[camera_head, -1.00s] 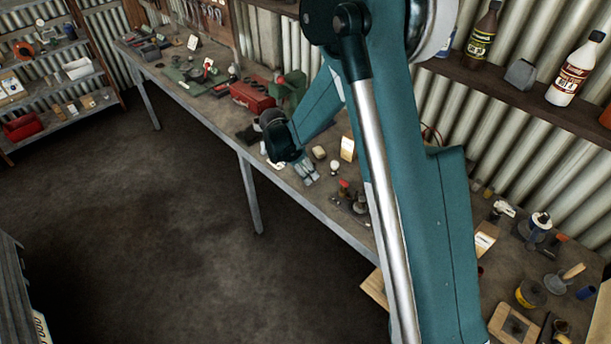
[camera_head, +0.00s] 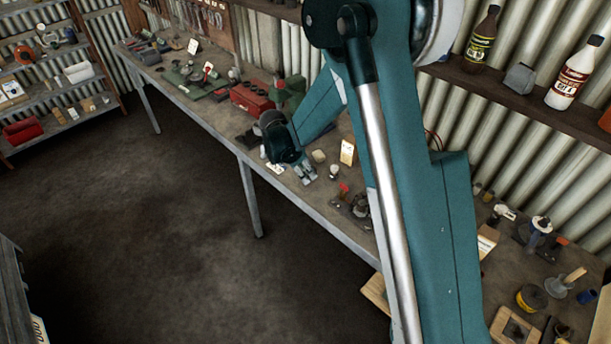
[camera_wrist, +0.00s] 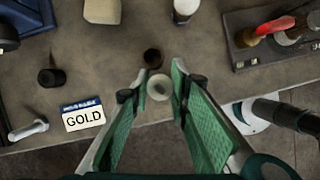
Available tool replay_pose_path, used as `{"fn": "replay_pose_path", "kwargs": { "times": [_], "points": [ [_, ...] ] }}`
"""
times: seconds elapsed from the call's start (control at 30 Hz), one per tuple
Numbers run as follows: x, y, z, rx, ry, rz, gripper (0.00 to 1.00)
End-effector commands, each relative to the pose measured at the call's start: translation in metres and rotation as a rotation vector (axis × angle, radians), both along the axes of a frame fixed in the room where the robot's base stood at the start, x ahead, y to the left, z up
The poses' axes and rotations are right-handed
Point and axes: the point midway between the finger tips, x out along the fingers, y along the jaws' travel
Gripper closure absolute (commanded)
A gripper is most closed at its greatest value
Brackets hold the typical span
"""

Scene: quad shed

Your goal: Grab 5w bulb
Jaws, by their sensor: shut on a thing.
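My gripper (camera_wrist: 158,88) is shut on a small pale round thing (camera_wrist: 159,87) that looks like a little glass bulb, held between the green-padded fingertips over the bench's front edge. No wattage marking on it is readable. In the head view my gripper (camera_head: 306,176) is small and low over the bench, and the held thing cannot be made out there. A larger white bulb (camera_wrist: 185,9) stands on the bench beyond my fingers, apart from them; it also shows in the head view (camera_head: 333,172).
A dark brown round thing (camera_wrist: 152,58) is just beyond the fingertips. A card reading GOLD (camera_wrist: 84,116), a dark cylinder (camera_wrist: 52,77) and a white stick-like thing (camera_wrist: 28,130) lie left. A tray with a red-handled tool (camera_wrist: 275,35) is right. The workbench (camera_head: 220,116) runs along the wall.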

Motion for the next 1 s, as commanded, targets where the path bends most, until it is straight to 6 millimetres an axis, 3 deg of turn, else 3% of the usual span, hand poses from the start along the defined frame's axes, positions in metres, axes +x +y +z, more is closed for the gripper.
{"fn": "replay_pose_path", "kwargs": {
  "times": [0.63,1.0],
  "points": [
    [0.000,0.000,0.077,-0.001,0.000,0.000,0.93],
    [0.000,0.000,0.091,-0.002,0.000,0.000,0.93]
  ]
}}
